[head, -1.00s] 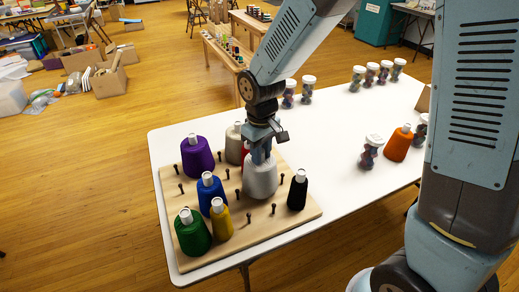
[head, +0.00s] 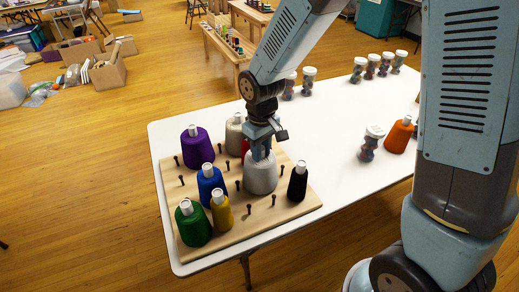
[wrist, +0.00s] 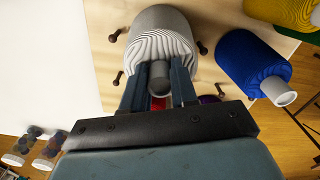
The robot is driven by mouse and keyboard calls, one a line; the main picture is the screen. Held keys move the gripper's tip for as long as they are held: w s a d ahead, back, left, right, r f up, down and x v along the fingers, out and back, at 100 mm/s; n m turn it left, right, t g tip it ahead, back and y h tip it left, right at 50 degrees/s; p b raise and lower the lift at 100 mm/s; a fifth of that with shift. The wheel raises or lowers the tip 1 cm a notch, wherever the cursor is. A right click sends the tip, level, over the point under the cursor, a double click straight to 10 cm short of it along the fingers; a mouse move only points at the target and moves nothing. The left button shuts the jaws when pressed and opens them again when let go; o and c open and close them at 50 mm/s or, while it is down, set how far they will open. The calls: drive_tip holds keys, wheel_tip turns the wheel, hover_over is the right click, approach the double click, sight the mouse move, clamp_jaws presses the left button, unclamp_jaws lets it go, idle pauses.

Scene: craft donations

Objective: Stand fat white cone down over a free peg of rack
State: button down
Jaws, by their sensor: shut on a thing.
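The fat white cone (head: 260,178) is upright over the right part of the wooden rack (head: 245,226). My gripper (head: 262,150) is shut on its narrow top from above. In the wrist view my gripper (wrist: 159,88) has one finger on each side of the cone's grey tip, and the ridged white cone (wrist: 160,30) spreads out beyond. The cone hides whatever is under it, and I cannot tell whether its base touches the board. Bare pegs stand around it, one (head: 274,200) in front and one (head: 228,166) to the left.
The rack also bears purple (head: 197,150), blue (head: 210,188), green (head: 193,226), yellow (head: 221,214), black (head: 297,184) and beige (head: 234,135) cones, and a red one (head: 245,147) partly hidden by my gripper. An orange cone (head: 398,137) and several jars stand farther right on the white table (head: 330,150).

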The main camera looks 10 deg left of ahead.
drive_tip(key=shift+f, duration=0.2)
drive_tip(key=c, duration=0.8)
unclamp_jaws()
wheel_tip(320, 180, up, 14)
drive_tip(key=f, duration=0.1)
drive_tip(key=d+r+m+t, duration=0.1)
drive_tip(key=d+r+m, duration=0.1)
drive_tip(key=d+r, duration=0.45)
drive_tip(key=d+r+m+t, duration=0.2)
drive_tip(key=d+r, duration=0.1)
drive_tip(key=d, duration=0.6)
drive_tip(key=s+d+r+m+t, duration=0.1)
drive_tip(key=s+d+m, duration=0.1)
drive_tip(key=d, duration=0.3)
drive_tip(key=s+d+r+m, duration=0.2)
drive_tip(key=s+d, duration=0.2)
drive_tip(key=s, duration=0.1)
drive_tip(key=s+d+r+m+t, duration=0.1)
drive_tip(key=s+d+m, duration=0.1)
drive_tip(key=d, duration=0.3)
drive_tip(key=shift+s+d+r+t, duration=0.15)
drive_tip(key=shift+s, duration=0.25)
drive_tip(key=shift+s+d+r+t, duration=0.1)
drive_tip(key=shift+s+d+t, duration=0.05)
drive_tip(key=shift+s, duration=0.25)
